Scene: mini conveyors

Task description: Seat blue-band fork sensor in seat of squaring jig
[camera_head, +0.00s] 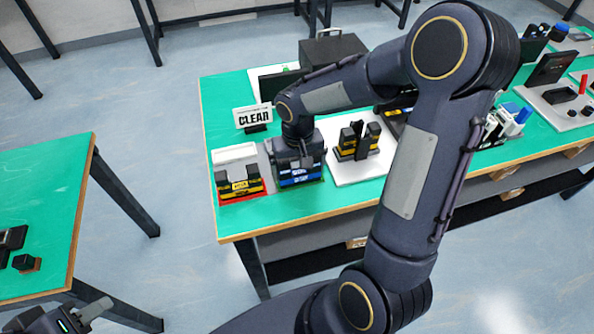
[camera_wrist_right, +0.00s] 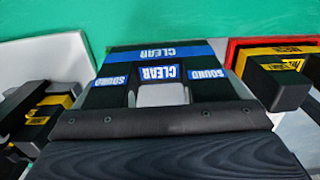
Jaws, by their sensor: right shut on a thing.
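The blue-band fork sensor (camera_head: 300,176) is under my right gripper (camera_head: 297,152), near the front edge of the green table. In the right wrist view the dark fork sensor (camera_wrist_right: 158,72) shows blue labels reading CLEAR and SOUND. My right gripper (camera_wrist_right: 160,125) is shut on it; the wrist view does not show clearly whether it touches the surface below. The squaring jig cannot be identified for certain; a white plate (camera_head: 373,173) with upright black-and-yellow blocks stands just to its right. My left gripper (camera_head: 78,320) is at the bottom left corner, mostly cut off.
A yellow-band fork part (camera_head: 240,188) sits on a red-edged tray (camera_head: 245,200) at left. A CLEAR sign (camera_head: 254,117) and a dark box (camera_head: 333,48) stand behind. More fixtures fill the table's right side. Another green table (camera_head: 45,200) is at left, with floor between.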

